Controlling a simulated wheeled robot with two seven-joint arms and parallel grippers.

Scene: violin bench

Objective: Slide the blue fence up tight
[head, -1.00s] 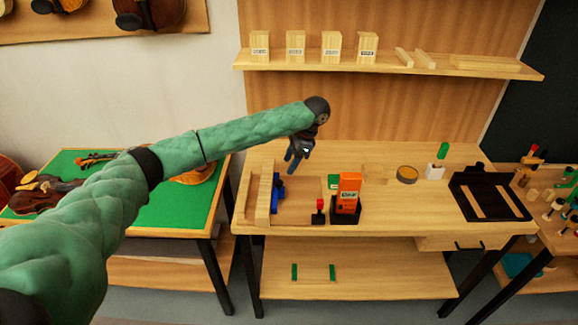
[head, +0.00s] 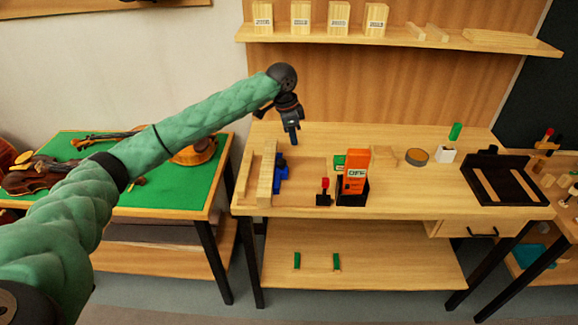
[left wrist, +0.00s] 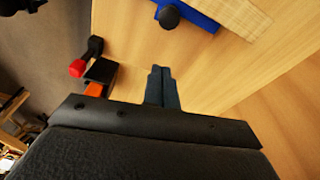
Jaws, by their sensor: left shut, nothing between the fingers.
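The blue fence (head: 281,174) lies on the left part of the bench top, against the right side of a pale wooden strip (head: 266,178). In the left wrist view the blue fence (left wrist: 196,14) shows at the top, with a dark round knob (left wrist: 169,16) on it and pale wood along its right side. I cannot tell whether fence and wood touch. My left gripper (head: 293,138) is above the bench, behind the fence and a little to its right. Its fingers (left wrist: 160,76) are shut and empty, apart from the fence. My right gripper is not in view.
A red-knobbed lever (head: 325,190) and an orange box marked OFF (head: 355,172) stand right of the fence. Further right are a round tin (head: 416,157), a white cup (head: 445,154) and a black tray (head: 518,198). A shelf (head: 400,41) with wooden blocks is above.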

